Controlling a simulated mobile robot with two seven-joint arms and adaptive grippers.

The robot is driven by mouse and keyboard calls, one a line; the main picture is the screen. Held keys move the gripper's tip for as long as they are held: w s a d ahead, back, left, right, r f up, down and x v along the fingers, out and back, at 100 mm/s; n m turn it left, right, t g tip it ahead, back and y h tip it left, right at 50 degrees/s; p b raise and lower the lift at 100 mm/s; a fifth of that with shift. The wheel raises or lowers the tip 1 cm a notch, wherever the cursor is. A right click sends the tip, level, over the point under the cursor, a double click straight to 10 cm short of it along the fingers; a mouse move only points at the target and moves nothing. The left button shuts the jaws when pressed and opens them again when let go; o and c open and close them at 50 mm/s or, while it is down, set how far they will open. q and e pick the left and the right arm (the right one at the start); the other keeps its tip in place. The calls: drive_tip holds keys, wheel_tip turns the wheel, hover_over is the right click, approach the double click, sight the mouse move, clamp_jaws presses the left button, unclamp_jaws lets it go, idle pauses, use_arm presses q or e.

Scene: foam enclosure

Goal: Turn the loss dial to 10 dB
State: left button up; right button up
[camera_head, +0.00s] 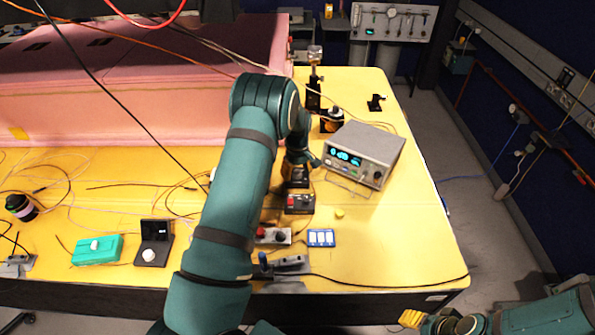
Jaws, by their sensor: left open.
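My left arm reaches across the yellow table, and its left gripper (301,165) points down, open, just above a small black box (295,179). The gripper hides part of this box, and I cannot tell whether they touch. I cannot read which control is the loss dial. Nearby are a dark box with a red part (299,203) and a grey box with red and black knobs (272,236). A black unit with a white knob (150,254) stands at the left.
A grey instrument with a lit display (362,153) stands right of the left gripper. Pink foam (150,95) closes off the back left.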

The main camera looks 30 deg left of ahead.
use_arm(q)
clamp_jaws()
idle(0.3)
drive_tip(key=m+b, duration=0.2)
drive_tip(key=m, duration=0.1)
drive_tip(key=shift+f+m, duration=0.15)
drive_tip(key=shift+m, duration=0.15)
drive_tip(key=m+b, duration=0.2)
drive_tip(key=m, duration=0.2)
drive_tip(key=shift+m, duration=0.3)
drive_tip(key=m+b, duration=0.1)
drive_tip(key=m, duration=0.2)
drive_tip(key=shift+b, duration=0.3)
drive_tip(key=m, duration=0.4)
drive_tip(key=shift+s+b, duration=0.1)
drive_tip(key=shift+b, duration=0.3)
drive_tip(key=shift+m, duration=0.5)
